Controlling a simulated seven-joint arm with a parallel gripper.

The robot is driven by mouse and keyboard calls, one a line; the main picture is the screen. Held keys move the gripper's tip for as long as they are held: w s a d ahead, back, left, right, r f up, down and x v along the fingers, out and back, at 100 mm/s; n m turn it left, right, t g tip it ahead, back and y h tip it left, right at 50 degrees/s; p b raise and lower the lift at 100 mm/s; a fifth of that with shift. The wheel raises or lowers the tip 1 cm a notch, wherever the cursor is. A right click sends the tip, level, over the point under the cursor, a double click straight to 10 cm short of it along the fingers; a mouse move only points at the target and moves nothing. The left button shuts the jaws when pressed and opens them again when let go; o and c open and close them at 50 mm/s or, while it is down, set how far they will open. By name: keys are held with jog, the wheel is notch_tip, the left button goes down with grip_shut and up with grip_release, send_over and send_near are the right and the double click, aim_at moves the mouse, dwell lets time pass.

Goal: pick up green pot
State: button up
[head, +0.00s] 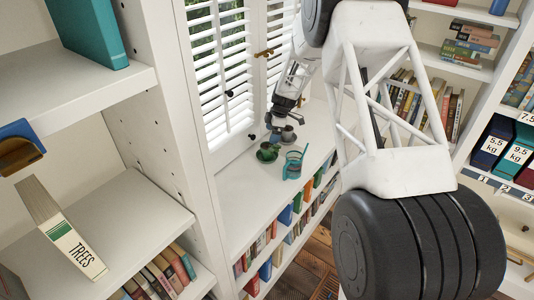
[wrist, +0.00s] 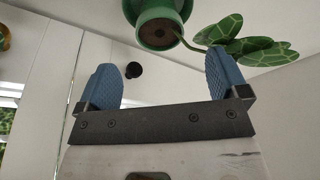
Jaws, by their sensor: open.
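The green pot (head: 267,154) stands on the white shelf top below the shuttered window. My gripper (head: 277,127) is just above and behind the pot in the head view. In the wrist view my gripper (wrist: 162,62) has its two blue fingers spread wide with nothing between them. The pot is beyond the fingertips, apart from them.
A teal open-sided object (head: 293,165) stands right of the pot, close by. The window shutters (head: 222,75) rise close behind. The shelf top is clear toward the front left.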

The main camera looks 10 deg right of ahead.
jog(key=shift+x, duration=1.1)
jog(key=shift+f, duration=0.1)
jog(key=shift+x, duration=2.5)
jog(key=c, duration=1.3)
jog(key=shift+o, duration=0.2)
notch_tip(320, 180, up, 10)
